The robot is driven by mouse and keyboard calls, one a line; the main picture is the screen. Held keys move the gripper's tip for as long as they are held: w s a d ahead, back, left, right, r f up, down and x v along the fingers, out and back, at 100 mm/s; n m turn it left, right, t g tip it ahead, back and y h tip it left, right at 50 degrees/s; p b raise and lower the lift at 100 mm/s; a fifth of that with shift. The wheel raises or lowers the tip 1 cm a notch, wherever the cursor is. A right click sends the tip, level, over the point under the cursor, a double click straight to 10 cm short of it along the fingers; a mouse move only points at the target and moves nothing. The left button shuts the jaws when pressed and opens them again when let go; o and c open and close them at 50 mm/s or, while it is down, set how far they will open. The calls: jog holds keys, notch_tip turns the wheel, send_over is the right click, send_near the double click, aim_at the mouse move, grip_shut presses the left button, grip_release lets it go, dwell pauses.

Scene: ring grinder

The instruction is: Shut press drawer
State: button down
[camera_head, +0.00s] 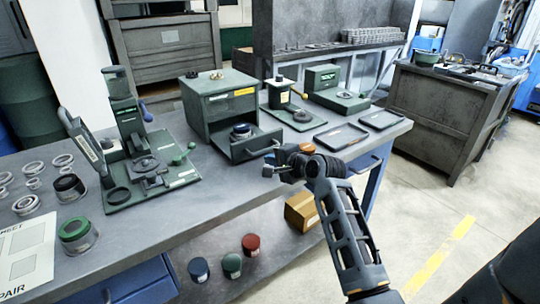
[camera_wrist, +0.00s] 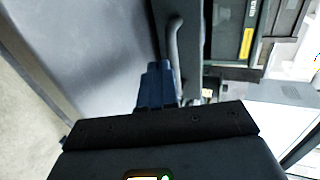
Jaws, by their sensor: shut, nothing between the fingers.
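The press is a green box-shaped cabinet (camera_head: 218,97) on the workbench, with yellow and white labels on its front. Its drawer (camera_head: 232,153) stands pulled out at the front, with a dark round part (camera_head: 241,131) inside. My gripper (camera_head: 268,171) is in front of the drawer's right side, close to its front; the fingers are shut and empty. In the wrist view, the blue fingers (camera_wrist: 157,85) are right beside the curved drawer handle (camera_wrist: 173,42). I cannot tell whether they touch it. The handle's lower part is partly hidden by the fingers.
A green press stand (camera_head: 135,150) stands left of the cabinet, and a small green device (camera_head: 285,105) stands to its right. Two flat trays (camera_head: 340,136) lie near the bench's right end. Several rings and jars are at the left. The bench front edge is below my gripper.

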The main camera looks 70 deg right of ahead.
aim_at(242, 133)
jog(key=shift+w+d+r, duration=0.1)
jog(key=shift+w+d, duration=0.2)
jog(key=shift+w, duration=0.2)
jog(key=w+d, duration=0.3)
jog(key=w, duration=0.1)
jog(key=w+d+b, duration=0.1)
jog(key=w+d, duration=0.2)
jog(key=w, duration=0.2)
jog(key=w+d+b, duration=0.1)
jog(key=w+d, duration=0.2)
jog(key=w, duration=0.2)
jog(key=shift+w, duration=0.2)
jog(key=shift+w+r, duration=0.15)
jog(key=shift+r, duration=0.05)
